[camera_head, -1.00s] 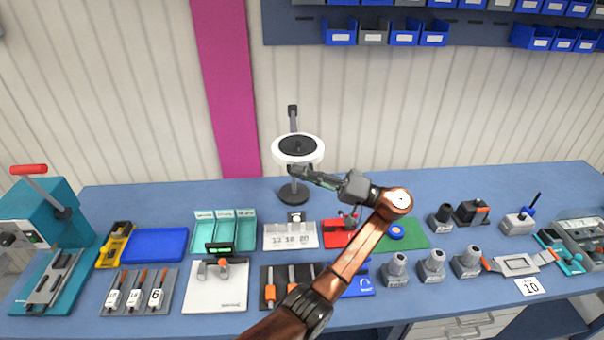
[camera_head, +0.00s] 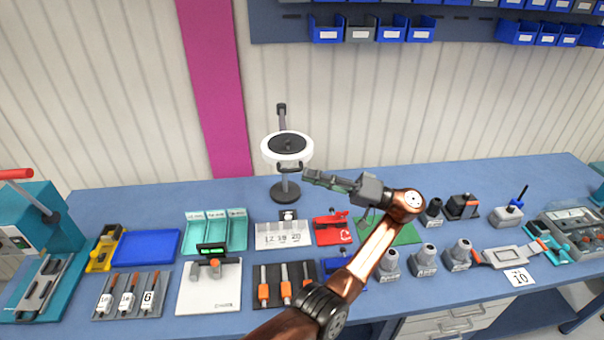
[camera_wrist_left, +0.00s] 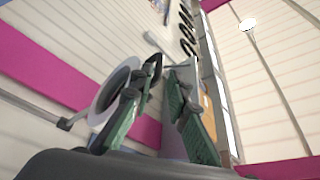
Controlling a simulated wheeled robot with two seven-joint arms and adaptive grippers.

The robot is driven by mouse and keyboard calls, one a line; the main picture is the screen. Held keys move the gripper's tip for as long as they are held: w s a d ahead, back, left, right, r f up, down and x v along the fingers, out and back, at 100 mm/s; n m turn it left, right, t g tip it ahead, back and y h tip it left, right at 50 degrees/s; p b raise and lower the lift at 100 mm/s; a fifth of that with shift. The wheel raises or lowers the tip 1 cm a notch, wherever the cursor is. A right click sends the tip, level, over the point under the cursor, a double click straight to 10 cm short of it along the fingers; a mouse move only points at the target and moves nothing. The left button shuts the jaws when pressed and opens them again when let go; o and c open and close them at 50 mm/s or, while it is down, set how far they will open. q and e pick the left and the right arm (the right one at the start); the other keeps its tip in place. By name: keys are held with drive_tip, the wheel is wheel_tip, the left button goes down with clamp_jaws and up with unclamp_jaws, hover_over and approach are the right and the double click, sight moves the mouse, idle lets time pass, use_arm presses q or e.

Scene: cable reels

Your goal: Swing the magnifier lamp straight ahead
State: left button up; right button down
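The magnifier lamp (camera_head: 287,149) has a white ring head with a dark centre. It stands on a round black base (camera_head: 285,192) at the back of the bench, with its post rising behind. A small dark handle (camera_head: 309,164) sticks out at the ring's right side. My left gripper (camera_head: 306,176) reaches from the right, its tips just below and right of the ring. In the left wrist view the ring (camera_wrist_left: 112,95) and the dark handle (camera_wrist_left: 152,68) are near the left finger. The fingers (camera_wrist_left: 156,82) are apart; contact cannot be told. My right gripper is not in view.
Teal bins (camera_head: 216,230), a clear labelled tray (camera_head: 284,234) and a red tool (camera_head: 331,228) stand in front of the lamp. Grey cylindrical fittings (camera_head: 425,260) stand at the right. The bench (camera_head: 160,205) is bare left of the lamp's base.

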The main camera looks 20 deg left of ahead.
use_arm(q)
drive_tip(key=shift+v, duration=0.8)
